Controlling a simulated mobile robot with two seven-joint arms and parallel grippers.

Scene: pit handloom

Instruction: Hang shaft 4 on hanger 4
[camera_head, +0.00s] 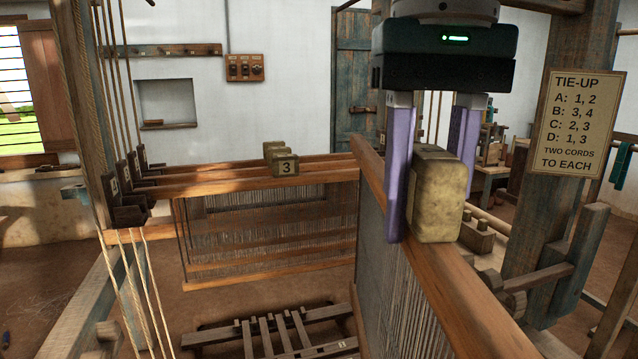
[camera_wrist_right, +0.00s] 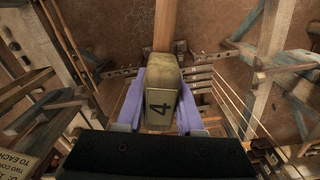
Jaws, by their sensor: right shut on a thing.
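My right gripper (camera_head: 431,212) is shut on the pale block on top of shaft 4 (camera_head: 455,300); the block's number 4 shows in the right wrist view (camera_wrist_right: 158,108). Shaft 4 is a long orange-brown bar with pale heddles below, running from mid-picture toward the lower right. It slants across the view, at an angle to the other shafts. The right-end hangers are hidden behind my gripper and shaft 4. My left gripper is out of view.
Shaft 3 (camera_head: 225,187), with its numbered block, hangs level beside other shafts behind. Treadles (camera_head: 265,334) lie low between the loom posts. A thick post with a tie-up sign (camera_head: 582,122) stands at the right. Slanting cords (camera_head: 141,290) hang at the lower left.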

